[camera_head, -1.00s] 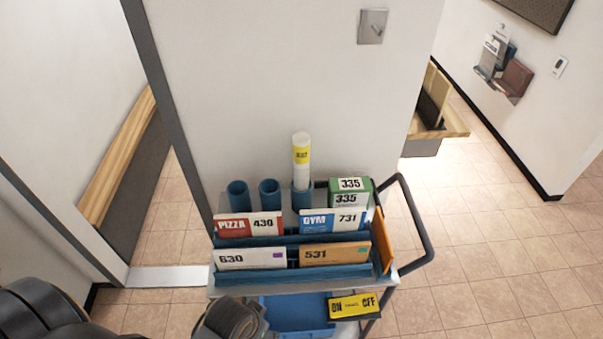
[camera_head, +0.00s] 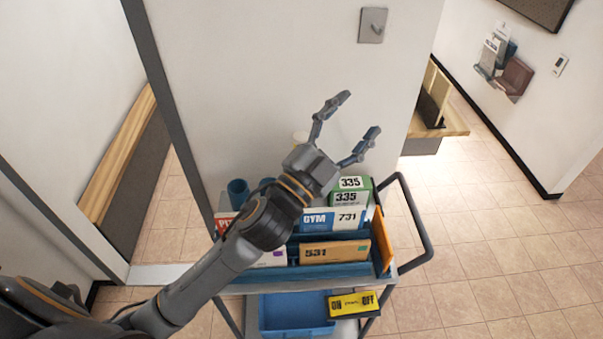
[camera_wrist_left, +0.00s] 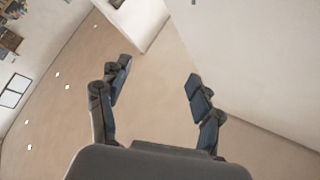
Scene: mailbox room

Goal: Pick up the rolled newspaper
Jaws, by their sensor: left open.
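I cannot tell the depth gap between gripper and roll. My right gripper is not in view.
The mail cart (camera_head: 395,283) holds flat parcels, a green box (camera_head: 351,190) and blue tube holders (camera_head: 238,191). Its dark handle (camera_head: 421,225) sticks out on the right. A wall stands right behind; tiled floor is free at right.

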